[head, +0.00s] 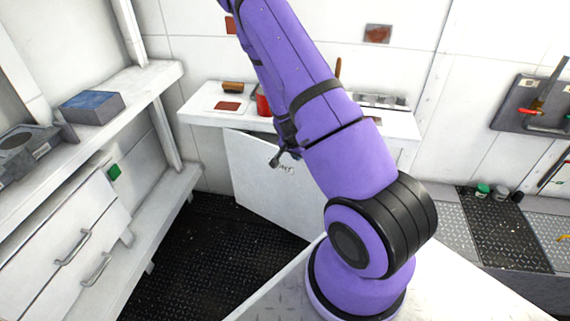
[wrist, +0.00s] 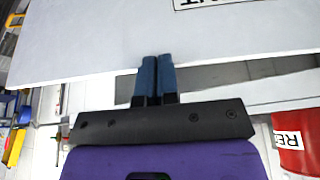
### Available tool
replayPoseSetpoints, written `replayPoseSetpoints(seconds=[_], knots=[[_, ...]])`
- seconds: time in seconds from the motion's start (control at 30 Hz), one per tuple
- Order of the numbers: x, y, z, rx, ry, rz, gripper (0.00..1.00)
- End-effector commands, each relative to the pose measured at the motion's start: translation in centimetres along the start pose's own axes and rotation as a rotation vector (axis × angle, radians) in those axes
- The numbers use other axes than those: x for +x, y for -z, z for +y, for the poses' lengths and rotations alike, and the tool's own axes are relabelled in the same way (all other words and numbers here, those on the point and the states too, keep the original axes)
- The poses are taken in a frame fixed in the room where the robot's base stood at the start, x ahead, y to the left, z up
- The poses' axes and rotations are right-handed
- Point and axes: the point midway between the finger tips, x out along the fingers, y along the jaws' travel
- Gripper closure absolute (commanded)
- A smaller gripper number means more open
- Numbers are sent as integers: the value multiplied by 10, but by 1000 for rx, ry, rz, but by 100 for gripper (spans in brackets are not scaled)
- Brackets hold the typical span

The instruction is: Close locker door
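The locker door (head: 262,178) is a white panel under the white counter. It stands ajar, swung out over the dark floor, with a gap at its top edge below the counter. In the wrist view the door (wrist: 100,35) is the large pale panel across the top, with part of a black-lettered label. My gripper (head: 276,160) is at the door's upper part, partly hidden by my arm. In the wrist view my gripper's (wrist: 157,62) two blue fingers are together, with no object seen between them. Their tips overlap the door's edge; I cannot tell if they touch.
A red can (head: 263,102) stands on the counter (head: 205,112) above; it also shows in the wrist view (wrist: 297,145). A shelf unit with drawers (head: 75,240) stands left. Dark floor (head: 190,255) lies open between it and the door. A tool board (head: 530,105) hangs right.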

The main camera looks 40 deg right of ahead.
Motion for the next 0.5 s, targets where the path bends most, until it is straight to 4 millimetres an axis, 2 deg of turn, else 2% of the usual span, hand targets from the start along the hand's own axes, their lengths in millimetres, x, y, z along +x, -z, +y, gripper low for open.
replayPoseSetpoints(seconds=[0.03,0.2,0.5], knots=[[4,11,2,-17,10,0,100],[16,40,1,-96,42,1,100],[30,73,-3,-190,79,0,100]])
